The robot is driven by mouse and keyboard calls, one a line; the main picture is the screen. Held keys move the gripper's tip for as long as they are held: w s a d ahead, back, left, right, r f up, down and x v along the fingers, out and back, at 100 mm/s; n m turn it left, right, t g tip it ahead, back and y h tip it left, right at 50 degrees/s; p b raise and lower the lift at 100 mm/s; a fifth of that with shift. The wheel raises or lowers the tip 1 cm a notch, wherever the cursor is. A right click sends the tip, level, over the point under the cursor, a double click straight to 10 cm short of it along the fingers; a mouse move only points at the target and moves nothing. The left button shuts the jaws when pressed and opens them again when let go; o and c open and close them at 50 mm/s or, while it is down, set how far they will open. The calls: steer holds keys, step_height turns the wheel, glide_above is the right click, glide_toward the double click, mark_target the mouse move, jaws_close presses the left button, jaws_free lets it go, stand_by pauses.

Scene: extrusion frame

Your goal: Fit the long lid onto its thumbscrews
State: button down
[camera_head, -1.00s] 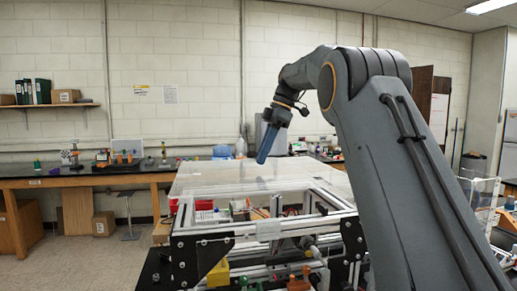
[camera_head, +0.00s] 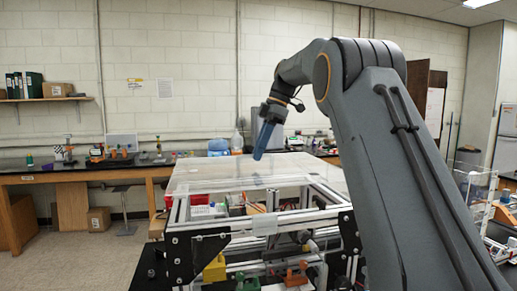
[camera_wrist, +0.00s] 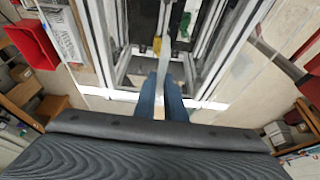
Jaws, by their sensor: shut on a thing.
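The long lid (camera_head: 205,177) is a clear, see-through panel, lying roughly level over the top of the extrusion frame (camera_head: 225,231) in the head view. My gripper (camera_head: 258,156) has blue fingers, points down, and meets the middle of the lid. In the wrist view my gripper (camera_wrist: 160,82) is closed on a thin pale strip between the fingertips, which looks like part of the lid. I cannot tell whether the lid touches the frame or hangs just above it. I cannot make out the thumbscrews.
A yellow block (camera_head: 215,270) and an orange part (camera_head: 297,276) sit low in the frame's front. A red bin (camera_wrist: 32,44) shows at the left in the wrist view. A long bench (camera_head: 75,171) runs along the back wall. Open floor lies left of the frame.

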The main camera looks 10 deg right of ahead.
mark_target(263, 167)
steer(key=shift+f+b, duration=1.4)
steer(key=shift+f, duration=0.55)
steer(key=shift+p, duration=0.65)
stand_by(0.6)
steer(key=shift+f+b, duration=1.3)
steer(key=shift+f, duration=0.75)
stand_by(0.5)
steer(key=c, duration=1.8)
jaws_free()
steer(key=shift+o, duration=0.3)
steer(key=shift+f, duration=0.1)
steer(key=shift+b+v, duration=0.9)
steer(key=shift+v, duration=3.05)
